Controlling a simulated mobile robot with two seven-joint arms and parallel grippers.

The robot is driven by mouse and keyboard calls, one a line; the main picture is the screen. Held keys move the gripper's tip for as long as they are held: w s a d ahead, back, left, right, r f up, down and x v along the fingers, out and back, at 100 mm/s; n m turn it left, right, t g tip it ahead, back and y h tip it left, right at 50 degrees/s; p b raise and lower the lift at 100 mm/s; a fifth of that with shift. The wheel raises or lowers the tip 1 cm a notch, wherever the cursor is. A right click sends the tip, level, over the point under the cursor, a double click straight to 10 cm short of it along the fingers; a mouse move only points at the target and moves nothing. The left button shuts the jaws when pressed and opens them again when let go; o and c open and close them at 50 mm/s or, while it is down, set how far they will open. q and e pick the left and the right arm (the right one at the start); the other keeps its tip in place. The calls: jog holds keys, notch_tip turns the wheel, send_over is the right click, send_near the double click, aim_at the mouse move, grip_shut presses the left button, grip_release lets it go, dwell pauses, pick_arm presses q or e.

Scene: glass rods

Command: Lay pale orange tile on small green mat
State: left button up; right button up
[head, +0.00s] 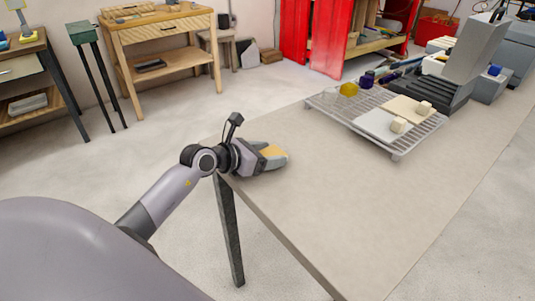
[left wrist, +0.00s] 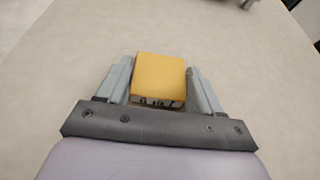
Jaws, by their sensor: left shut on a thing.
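The orange tile (head: 273,152) is between the fingers of my left gripper (head: 274,156), at the near left edge of the table. In the left wrist view the tile (left wrist: 159,78) looks like a thick square block, with a grey finger on each side. My left gripper (left wrist: 162,85) is shut on it. Whether the tile touches the tabletop is not clear. I cannot make out a small green mat in either view. My right gripper is not in view.
A wire rack (head: 396,155) on the table (head: 340,190) holds a white mat (head: 375,125), a cream mat (head: 400,106), pale blocks, a yellow object (head: 349,89) and dark blue items. A grey machine (head: 475,50) stands behind. The table's near half is clear.

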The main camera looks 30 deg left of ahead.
pick_arm(q)
jog(key=shift+r, duration=0.1)
jog(key=o, duration=1.2)
jog(key=shift+c, duration=0.2)
